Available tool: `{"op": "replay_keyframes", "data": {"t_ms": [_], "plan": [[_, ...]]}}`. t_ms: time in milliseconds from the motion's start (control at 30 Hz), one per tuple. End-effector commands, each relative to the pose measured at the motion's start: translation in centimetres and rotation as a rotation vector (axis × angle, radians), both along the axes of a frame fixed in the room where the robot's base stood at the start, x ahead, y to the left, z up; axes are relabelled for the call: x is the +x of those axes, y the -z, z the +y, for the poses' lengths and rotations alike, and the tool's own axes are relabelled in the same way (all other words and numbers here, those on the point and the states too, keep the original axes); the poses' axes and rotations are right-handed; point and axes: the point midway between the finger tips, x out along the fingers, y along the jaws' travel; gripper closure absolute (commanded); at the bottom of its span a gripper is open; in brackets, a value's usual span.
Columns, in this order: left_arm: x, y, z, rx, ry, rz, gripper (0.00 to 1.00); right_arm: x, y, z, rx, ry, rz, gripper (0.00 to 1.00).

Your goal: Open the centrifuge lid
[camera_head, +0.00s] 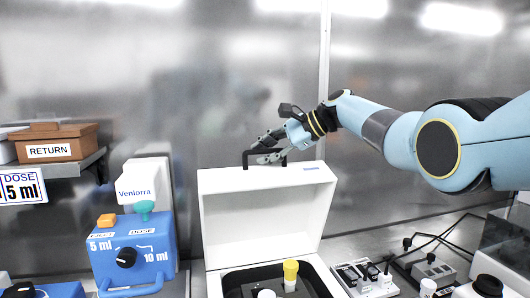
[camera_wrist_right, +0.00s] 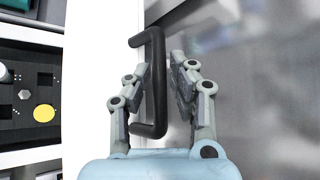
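The white centrifuge stands at the bottom middle of the head view, its lid (camera_head: 262,215) raised upright at the back of its base. A black handle (camera_head: 246,161) sits on the lid's top edge; it also shows in the right wrist view (camera_wrist_right: 160,85). My right gripper (camera_head: 268,148) is at the handle. In the right wrist view its fingers (camera_wrist_right: 158,78) are parted on either side of the handle bar, with a gap visible beside the bar. Inside the open base are a dark interior and a yellow-capped tube (camera_head: 290,270). My left gripper is not in view.
A blue dosing device (camera_head: 133,250) with a black knob stands left of the centrifuge. A brown RETURN box (camera_head: 55,143) sits on a shelf at left. Small racks and devices (camera_head: 365,277) with cables lie to the right. A metal wall stands behind.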

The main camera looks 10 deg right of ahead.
Motion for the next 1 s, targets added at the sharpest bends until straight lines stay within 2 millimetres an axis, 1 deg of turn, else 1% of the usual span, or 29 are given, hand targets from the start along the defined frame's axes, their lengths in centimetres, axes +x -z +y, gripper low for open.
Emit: {"op": "replay_keyframes", "data": {"t_ms": [33,100,333,467,633,800,1000], "plan": [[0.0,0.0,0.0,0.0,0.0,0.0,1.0,0.0,0.0,0.0,0.001,0.001,-0.001,0.7],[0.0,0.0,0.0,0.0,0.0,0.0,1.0,0.0,0.0,0.0,0.001,0.001,-0.001,0.64],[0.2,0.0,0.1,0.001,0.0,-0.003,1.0,0.0,-0.1,0.0,0.002,0.001,-0.001,0.64],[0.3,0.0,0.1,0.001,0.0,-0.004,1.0,-0.2,-0.4,-0.5,0.003,0.001,-0.001,0.64],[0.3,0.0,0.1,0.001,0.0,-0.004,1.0,-1.4,-1.6,-2.3,0.0,0.002,-0.003,0.64],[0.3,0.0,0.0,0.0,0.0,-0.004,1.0,-3.2,-3.8,-5.4,-0.001,0.004,-0.004,0.64],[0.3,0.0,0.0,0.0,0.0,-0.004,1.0,-4.8,-5.6,-7.8,0.0,0.002,-0.001,0.64]]}}
